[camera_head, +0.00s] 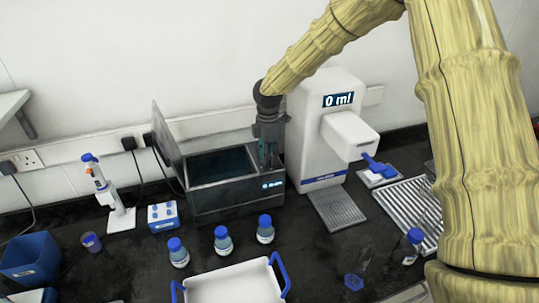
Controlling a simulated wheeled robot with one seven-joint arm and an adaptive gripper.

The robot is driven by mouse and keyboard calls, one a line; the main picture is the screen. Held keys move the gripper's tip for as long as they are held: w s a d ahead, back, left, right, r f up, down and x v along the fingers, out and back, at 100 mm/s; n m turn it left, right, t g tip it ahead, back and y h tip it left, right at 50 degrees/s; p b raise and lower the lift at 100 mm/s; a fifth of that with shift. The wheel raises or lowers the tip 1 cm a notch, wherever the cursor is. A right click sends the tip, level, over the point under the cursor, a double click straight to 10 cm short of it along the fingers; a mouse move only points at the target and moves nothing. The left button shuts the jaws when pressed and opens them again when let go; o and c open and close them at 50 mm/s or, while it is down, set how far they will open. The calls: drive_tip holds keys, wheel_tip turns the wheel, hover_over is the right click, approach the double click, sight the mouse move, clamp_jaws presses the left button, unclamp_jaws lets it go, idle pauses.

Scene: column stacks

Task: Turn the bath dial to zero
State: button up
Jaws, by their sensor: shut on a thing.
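The bath (223,198) is a dark grey box with its lid raised at the left and dark liquid inside. It stands at the back of the bench, left of a white dispenser. A small lit display (272,184) is on its front right, too small to read surely. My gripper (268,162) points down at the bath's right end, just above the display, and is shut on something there. The dial is hidden by the gripper, so its setting cannot be seen.
The white dispenser (325,135) reading "0 ml" stands close to the gripper's right. Several blue-capped bottles (222,242) and a white tray (232,285) with blue handles are in front. A pipette stand (119,215) and blue bin (30,258) are at left.

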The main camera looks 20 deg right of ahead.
drive_tip(key=shift+a+f, duration=0.1)
drive_tip(key=shift+a, duration=0.05)
drive_tip(key=o, duration=0.9)
drive_tip(key=shift+o, duration=0.8)
drive_tip(key=shift+w+a, duration=0.1)
drive_tip(key=shift+a, duration=0.05)
drive_tip(key=shift+d+r, duration=0.2)
drive_tip(key=shift+r, duration=0.25)
wheel_tip(320, 180, up, 11)
drive_tip(key=shift+a, duration=0.15)
